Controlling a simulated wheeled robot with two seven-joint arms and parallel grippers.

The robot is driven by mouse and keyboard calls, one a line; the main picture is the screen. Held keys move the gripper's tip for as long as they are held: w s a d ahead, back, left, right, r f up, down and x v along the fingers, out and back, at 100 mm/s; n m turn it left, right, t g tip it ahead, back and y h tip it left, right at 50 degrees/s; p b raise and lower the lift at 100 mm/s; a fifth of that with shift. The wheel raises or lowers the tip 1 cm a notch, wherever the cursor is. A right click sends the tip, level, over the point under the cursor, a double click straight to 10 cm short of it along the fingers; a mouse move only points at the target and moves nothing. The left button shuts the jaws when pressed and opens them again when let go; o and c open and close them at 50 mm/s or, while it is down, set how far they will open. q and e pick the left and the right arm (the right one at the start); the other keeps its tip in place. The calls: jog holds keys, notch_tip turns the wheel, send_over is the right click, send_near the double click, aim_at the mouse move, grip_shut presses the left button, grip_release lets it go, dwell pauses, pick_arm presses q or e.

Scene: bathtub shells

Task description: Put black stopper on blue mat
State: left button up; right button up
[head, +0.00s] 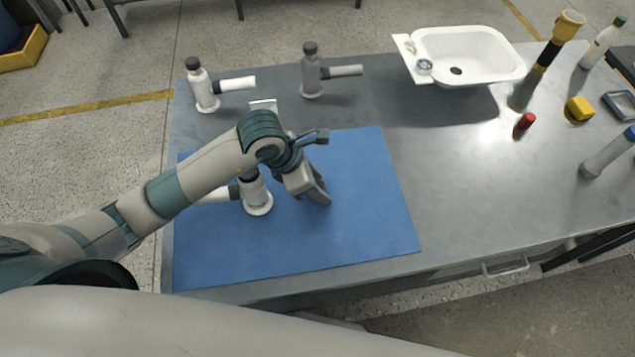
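The blue mat (370,220) lies flat on the left part of the metal table. My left gripper (319,196) points down over the middle of the mat, close to its surface. Its fingers are seen edge-on, so I cannot tell if they are open or hold anything. A small black disc (456,71) shows in the floor of the white basin (505,72) at the back; I cannot tell if it is the stopper or a drain hole. No loose black stopper shows on the mat. My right gripper is out of view.
A white tap with a dark cap (259,200) stands on the mat, partly behind my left arm. A white tap (206,92) and a grey tap (312,75) stand behind the mat. The mat's right half is clear.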

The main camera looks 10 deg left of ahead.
pick_arm(q)
jog(key=shift+r, duration=0.1)
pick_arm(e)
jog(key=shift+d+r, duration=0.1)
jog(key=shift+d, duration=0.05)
pick_arm(q)
jog(key=shift+r, duration=0.1)
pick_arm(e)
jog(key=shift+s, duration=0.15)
pick_arm(q)
jog(key=shift+a+r, duration=0.15)
jog(key=shift+r, duration=0.2)
jog(key=b+v, duration=0.1)
jog(key=v, duration=0.4)
jog(key=shift+s+r, duration=0.1)
jog(key=v, duration=0.6)
jog(key=shift+b, duration=0.35)
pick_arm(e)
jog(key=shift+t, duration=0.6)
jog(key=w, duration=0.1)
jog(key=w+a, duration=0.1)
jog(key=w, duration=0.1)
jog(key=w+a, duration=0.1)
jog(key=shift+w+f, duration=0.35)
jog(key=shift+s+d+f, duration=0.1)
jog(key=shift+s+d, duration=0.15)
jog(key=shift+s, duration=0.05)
